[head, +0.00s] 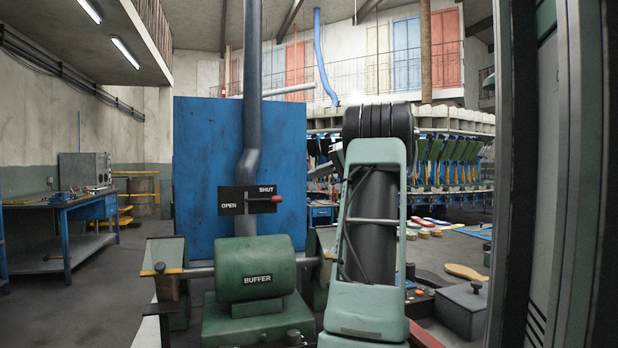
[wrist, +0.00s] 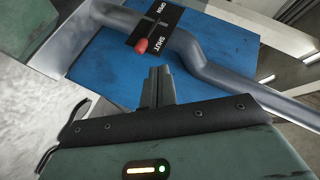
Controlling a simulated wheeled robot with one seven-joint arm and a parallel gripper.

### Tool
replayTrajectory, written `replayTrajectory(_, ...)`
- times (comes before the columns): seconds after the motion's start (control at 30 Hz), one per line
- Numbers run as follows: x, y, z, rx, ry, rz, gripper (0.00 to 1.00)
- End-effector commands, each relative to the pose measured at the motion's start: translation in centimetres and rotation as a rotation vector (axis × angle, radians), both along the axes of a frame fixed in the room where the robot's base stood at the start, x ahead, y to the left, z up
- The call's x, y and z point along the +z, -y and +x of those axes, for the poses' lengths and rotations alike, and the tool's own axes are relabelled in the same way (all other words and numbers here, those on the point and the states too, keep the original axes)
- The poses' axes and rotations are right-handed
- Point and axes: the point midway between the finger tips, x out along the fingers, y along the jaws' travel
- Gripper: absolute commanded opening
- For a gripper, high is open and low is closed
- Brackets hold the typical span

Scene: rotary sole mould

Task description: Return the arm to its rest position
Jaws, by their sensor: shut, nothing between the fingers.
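My gripper (wrist: 159,72) shows in the wrist view with its two dark fingers together and nothing between them. Its tips point toward a dark lever plate marked OPEN and SHUT (wrist: 158,22), with a red knob (wrist: 141,46) near the SHUT end. The fingers appear apart from the knob. In the head view my pale green arm (head: 375,230) rises right of centre, and my gripper cannot be made out there. The lever's red knob (head: 276,199) is at the right, SHUT side of the plate (head: 240,200), left of my arm.
A green buffer machine (head: 255,268) stands in front, left of my arm. Behind it are a blue panel (head: 210,150) and a grey duct (head: 252,90). A dark upright post (head: 510,170) is close at right. A blue workbench (head: 75,210) stands far left, with open floor before it.

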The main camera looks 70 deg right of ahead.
Motion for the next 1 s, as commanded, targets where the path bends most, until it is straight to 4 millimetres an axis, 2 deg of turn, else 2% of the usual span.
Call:
replayTrajectory(0.67,0.0,0.0,0.0,0.001,0.0,0.0,0.0)
replayTrajectory(0.77,-0.4,-1.5,2.4,0.035,-0.022,0.019,0.0)
replayTrajectory(0.87,-1.4,-4.6,6.7,0.099,-0.074,0.055,0.0)
replayTrajectory(0.97,-3.1,-9.5,11.8,0.184,-0.151,0.092,0.0)
replayTrajectory(1.0,-3.8,-11.7,13.6,0.22,-0.187,0.103,0.0)
